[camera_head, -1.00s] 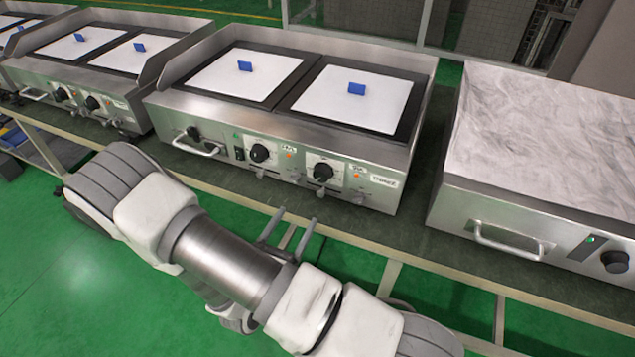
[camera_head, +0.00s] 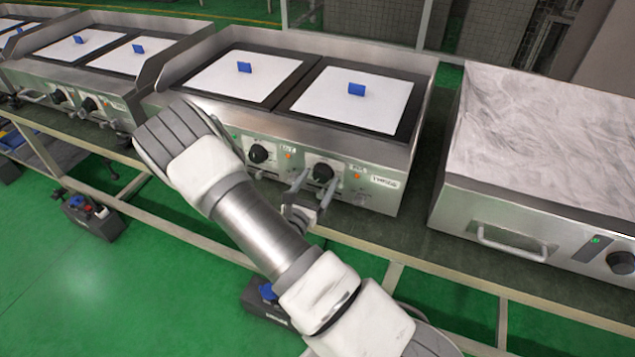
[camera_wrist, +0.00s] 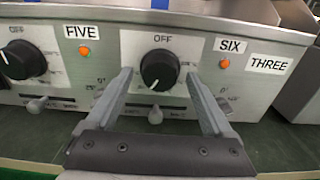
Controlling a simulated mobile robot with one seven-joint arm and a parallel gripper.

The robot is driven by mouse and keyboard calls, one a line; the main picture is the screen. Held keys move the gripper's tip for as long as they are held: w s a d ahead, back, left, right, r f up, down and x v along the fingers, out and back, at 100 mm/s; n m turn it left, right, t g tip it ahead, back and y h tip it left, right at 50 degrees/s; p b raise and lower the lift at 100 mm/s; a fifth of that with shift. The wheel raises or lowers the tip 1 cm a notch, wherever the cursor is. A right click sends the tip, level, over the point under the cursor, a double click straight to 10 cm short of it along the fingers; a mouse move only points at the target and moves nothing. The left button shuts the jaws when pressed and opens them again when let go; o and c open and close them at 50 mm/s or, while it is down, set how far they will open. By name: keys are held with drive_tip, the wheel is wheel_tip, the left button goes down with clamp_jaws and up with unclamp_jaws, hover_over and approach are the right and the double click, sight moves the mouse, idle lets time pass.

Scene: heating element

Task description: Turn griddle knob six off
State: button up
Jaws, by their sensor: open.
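Griddle knob six (camera_wrist: 160,70) is a round black knob on the steel front panel, under an OFF mark and left of the SIX label (camera_wrist: 230,45). Its white pointer line is toward the lower left, away from OFF. The orange lamp (camera_wrist: 224,64) beside it looks lit. In the head view the knob (camera_head: 323,173) is on the right half of the middle griddle. My gripper (camera_wrist: 163,80) is open and empty, with one finger on either side of the knob. I cannot tell whether the fingers touch it. In the head view my gripper (camera_head: 312,184) is just in front of the panel.
Knob five (camera_wrist: 20,60) is to the left with its own orange lamp (camera_wrist: 85,51). A small lever (camera_wrist: 155,115) sits below knob six. A THREE label (camera_wrist: 269,64) is at right. Another appliance with a handle (camera_head: 512,242) stands farther right.

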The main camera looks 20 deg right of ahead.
drive_tip(key=c, duration=1.4)
drive_tip(key=shift+o, duration=0.2)
